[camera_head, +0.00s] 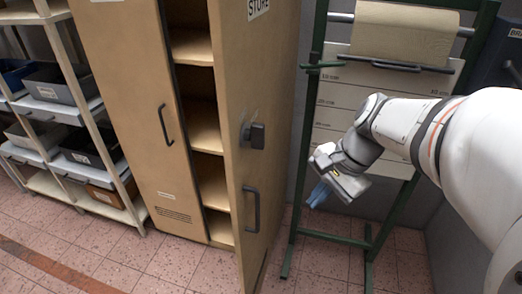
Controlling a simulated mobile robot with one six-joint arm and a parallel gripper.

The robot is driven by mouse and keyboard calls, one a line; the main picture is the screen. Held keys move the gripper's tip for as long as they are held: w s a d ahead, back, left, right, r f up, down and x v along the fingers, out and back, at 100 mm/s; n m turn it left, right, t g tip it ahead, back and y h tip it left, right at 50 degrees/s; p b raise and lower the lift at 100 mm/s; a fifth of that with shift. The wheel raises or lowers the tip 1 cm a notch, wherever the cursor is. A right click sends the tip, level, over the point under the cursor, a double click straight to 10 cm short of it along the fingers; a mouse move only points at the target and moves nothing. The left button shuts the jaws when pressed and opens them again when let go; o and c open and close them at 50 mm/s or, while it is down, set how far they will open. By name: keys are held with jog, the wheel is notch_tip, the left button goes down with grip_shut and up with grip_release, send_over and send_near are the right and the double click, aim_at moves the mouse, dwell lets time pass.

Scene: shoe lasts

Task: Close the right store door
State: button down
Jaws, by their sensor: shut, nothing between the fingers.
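The tan store cabinet stands left of centre. The door carries a dark latch block (255,135) and a dark vertical handle (252,209). The left door (140,110) is shut and has its own dark handle (165,125). My gripper (319,194) is to the right of the open door, apart from it, with its blue fingertips shut and empty, pointing down and left.
Inside the cabinet are empty-looking shelves (205,127). A green-framed stand (297,180) with a paper roll (403,32) stands behind my arm. A rack (105,150) with grey bins is at the left. The tiled floor (110,262) in front is clear.

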jog(key=w+d+f+m+y+b, duration=0.3)
jog(key=w+m+y, duration=0.2)
jog(key=w+m, duration=0.35)
jog(key=a+r+x, duration=0.2)
jog(key=x, duration=1.1)
jog(key=shift+m+t, duration=0.35)
jog(key=shift+t, duration=0.05)
jog(key=shift+a+r, duration=0.1)
